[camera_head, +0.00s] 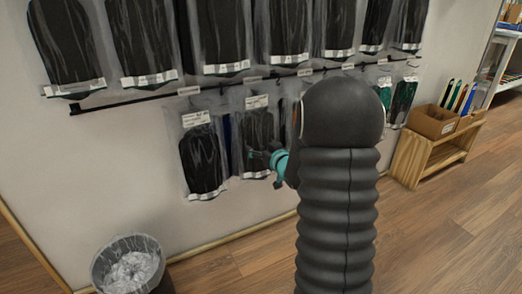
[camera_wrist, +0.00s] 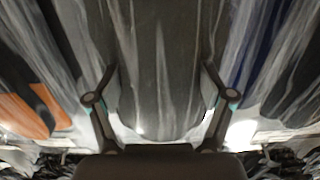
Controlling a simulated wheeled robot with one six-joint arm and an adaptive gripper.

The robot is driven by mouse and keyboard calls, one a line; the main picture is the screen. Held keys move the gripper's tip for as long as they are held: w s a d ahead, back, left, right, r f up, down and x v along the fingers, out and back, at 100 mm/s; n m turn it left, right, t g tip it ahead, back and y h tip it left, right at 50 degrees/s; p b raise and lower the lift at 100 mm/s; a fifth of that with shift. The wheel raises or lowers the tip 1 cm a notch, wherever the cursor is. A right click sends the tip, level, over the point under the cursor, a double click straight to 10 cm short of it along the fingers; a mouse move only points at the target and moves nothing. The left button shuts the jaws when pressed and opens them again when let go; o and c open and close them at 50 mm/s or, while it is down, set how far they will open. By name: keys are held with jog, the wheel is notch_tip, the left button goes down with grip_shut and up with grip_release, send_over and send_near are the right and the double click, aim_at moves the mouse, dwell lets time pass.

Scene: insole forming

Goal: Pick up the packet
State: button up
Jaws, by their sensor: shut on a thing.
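A clear plastic packet with a black insole in it (camera_head: 257,130) hangs from the lower rail in the head view, to the left of my arm. My gripper (camera_head: 262,162) is at its lower right part. In the wrist view the same packet (camera_wrist: 162,50) fills the middle, and my gripper (camera_wrist: 160,85) has one finger on each side, shut on it. The exact contact at the fingertips is hard to see. My arm hides what hangs just right of it in the head view.
Another black packet (camera_head: 202,155) hangs to the left. The upper row holds several packets above the rail (camera_head: 150,99). A lined waste bin (camera_head: 128,265) stands on the floor. A wooden shelf with a cardboard box (camera_head: 433,122) stands right.

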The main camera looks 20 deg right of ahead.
jog(key=s, duration=1.8)
jog(key=shift+d, duration=0.35)
